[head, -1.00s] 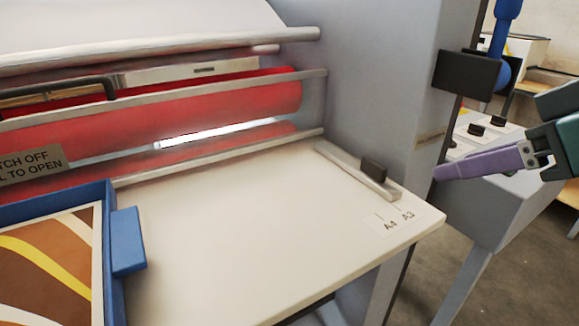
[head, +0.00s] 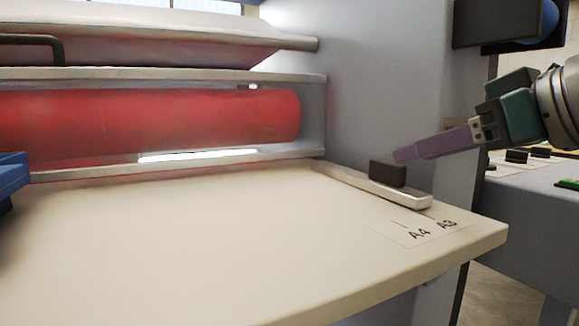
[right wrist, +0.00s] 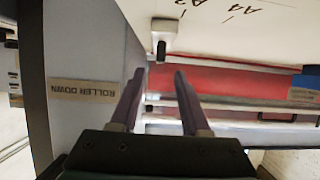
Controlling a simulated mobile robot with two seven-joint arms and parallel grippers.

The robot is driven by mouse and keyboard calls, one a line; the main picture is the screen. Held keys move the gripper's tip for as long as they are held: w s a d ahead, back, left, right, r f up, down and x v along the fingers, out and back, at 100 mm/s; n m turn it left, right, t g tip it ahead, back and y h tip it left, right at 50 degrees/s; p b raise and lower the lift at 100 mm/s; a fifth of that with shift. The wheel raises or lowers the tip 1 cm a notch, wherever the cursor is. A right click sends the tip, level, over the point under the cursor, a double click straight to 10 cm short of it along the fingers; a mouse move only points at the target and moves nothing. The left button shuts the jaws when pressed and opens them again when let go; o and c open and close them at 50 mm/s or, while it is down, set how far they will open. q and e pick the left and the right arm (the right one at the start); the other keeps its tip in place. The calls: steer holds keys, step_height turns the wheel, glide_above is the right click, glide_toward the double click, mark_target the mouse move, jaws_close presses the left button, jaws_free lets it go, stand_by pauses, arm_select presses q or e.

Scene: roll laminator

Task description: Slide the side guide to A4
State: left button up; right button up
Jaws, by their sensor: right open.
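The side guide (head: 372,186) is a pale metal bar along the right side of the cream feed table, with a black knob (head: 388,173) on top. Its front end stands by the A3 mark (head: 446,224); the A4 mark (head: 419,233) lies to its left. My right gripper (head: 398,156) has purple fingers, open and empty, with tips just above and right of the knob. In the right wrist view the fingers (right wrist: 156,74) are spread, and the knob (right wrist: 161,50) appears just beyond and between the tips.
The feed table (head: 220,245) is clear. Red rollers (head: 150,115) stand behind it. The machine's grey side panel (head: 385,80) rises close behind the knob. A "ROLLER DOWN" label (right wrist: 85,93) is on the panel.

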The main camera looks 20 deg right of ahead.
mark_target(387, 161)
steer(key=shift+x, duration=3.5)
jaws_close()
